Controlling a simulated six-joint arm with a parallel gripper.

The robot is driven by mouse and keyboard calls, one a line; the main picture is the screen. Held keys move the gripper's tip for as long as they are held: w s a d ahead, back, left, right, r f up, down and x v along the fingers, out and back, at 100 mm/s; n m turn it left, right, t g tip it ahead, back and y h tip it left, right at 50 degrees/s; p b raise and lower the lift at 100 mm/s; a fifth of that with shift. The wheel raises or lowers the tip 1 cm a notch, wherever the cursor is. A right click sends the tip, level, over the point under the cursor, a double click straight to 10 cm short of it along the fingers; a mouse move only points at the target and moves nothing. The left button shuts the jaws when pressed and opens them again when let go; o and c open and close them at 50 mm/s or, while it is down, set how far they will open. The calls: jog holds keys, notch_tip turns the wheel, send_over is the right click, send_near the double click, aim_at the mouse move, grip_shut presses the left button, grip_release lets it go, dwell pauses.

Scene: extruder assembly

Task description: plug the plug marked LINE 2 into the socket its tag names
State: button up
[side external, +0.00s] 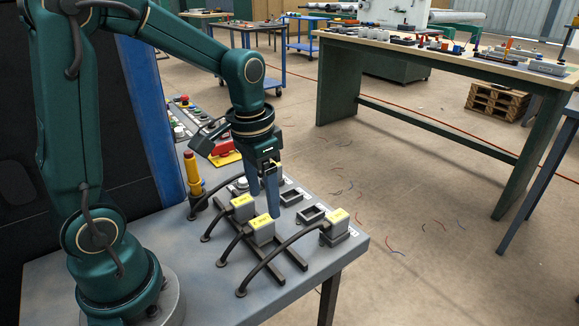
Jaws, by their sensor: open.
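My gripper (264,204) points down over the grey bench with its two fingers apart and nothing visible between them. Just below the fingertips, a grey plug with a yellow tag (262,227) rests on dark rails. Another such plug (243,207) rests to its left. A third yellow-tagged plug (336,222) sits on a socket at the right end of the row. Two empty sockets show, one nearer the gripper (291,197) and one further right (311,215). The tag writing is too small to read. A further cable runs behind my gripper, where its end is mostly hidden.
Black cables (270,267) arch from the bench top to the plugs. A yellow post (193,173) and a red-and-yellow switch (224,157) stand behind, left of my gripper. The bench's right edge lies just past the sockets. The dark rails (291,257) extend toward the front.

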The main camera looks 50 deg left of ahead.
aim_at(260, 221)
jog(key=f, duration=0.1)
jog(key=a+f+g, duration=0.1)
jog(key=f, duration=0.1)
jog(key=shift+s, duration=0.2)
jog(key=shift+f, duration=2.35)
grip_shut()
